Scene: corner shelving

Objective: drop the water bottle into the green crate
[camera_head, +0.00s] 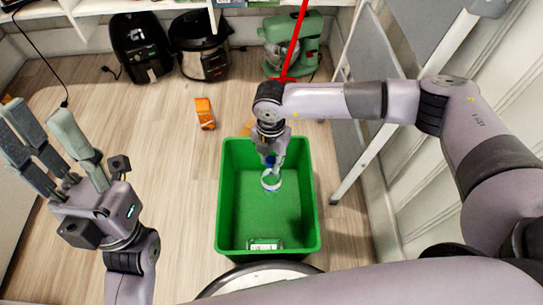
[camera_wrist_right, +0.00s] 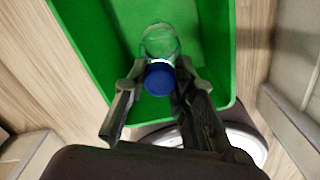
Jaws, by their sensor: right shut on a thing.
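The water bottle is clear with a blue cap. Its clear body (camera_head: 271,180) hangs over the green crate (camera_head: 228,200) in the head view. In the right wrist view the bottle (camera_wrist_right: 160,42) points away from me, cap nearest, with the green crate (camera_wrist_right: 205,45) behind it. My right gripper (camera_head: 271,160) is shut on the bottle near its cap; its fingers (camera_wrist_right: 159,72) sit on both sides of the cap. The height above the crate floor is hard to tell. My left gripper (camera_head: 38,125) is open and empty at the left, away from the crate.
A small pale object (camera_head: 265,244) lies at the crate's near end. An orange item (camera_head: 204,113) is on the wooden floor. Two black cookers (camera_head: 141,47) (camera_head: 201,45) and a green mixer (camera_head: 292,45) stand at the back. A grey folding frame (camera_head: 362,140) stands right of the crate.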

